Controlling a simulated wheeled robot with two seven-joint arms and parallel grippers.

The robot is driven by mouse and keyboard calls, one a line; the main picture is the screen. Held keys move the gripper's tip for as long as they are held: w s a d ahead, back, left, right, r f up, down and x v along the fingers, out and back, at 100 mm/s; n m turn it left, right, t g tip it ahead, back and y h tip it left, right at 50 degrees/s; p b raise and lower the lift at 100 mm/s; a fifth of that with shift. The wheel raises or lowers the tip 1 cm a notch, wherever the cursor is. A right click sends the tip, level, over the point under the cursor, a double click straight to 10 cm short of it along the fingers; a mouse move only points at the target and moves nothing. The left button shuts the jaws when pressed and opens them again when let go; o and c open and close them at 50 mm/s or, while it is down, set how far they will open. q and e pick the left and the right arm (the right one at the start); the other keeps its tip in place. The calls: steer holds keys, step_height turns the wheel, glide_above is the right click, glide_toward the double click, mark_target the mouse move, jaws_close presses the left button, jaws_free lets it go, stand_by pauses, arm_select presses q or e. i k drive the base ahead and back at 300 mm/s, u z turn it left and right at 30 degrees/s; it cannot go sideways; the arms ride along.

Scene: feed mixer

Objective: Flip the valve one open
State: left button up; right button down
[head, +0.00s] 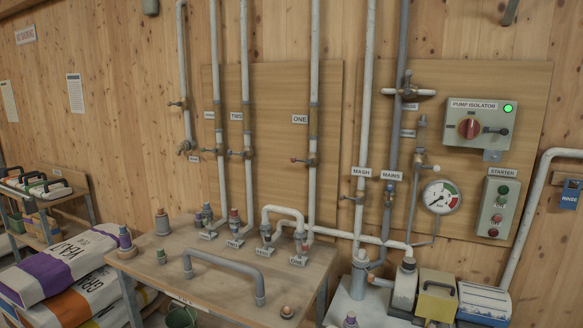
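The valve on the pipe labelled ONE (300,119) is a small brass-grey valve (311,160) on a vertical white pipe (313,90) against a plywood panel. Its lever (299,160) points left, roughly level and across the pipe, with a reddish tip. Whether this position is open or closed is not marked. Neither of my grippers shows in the head view.
Similar valves sit on the TWO pipe (247,153) and the MASH pipe (358,198). A wooden bench (190,285) with pipe fittings and a grey bent pipe (225,262) stands below. The pump isolator (482,128), gauge (440,197) and starter box (495,208) are at right.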

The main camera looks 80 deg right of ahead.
mark_target(310, 162)
steer(key=z, duration=0.95)
steer(key=i, duration=1.05)
steer(key=z, duration=1.15)
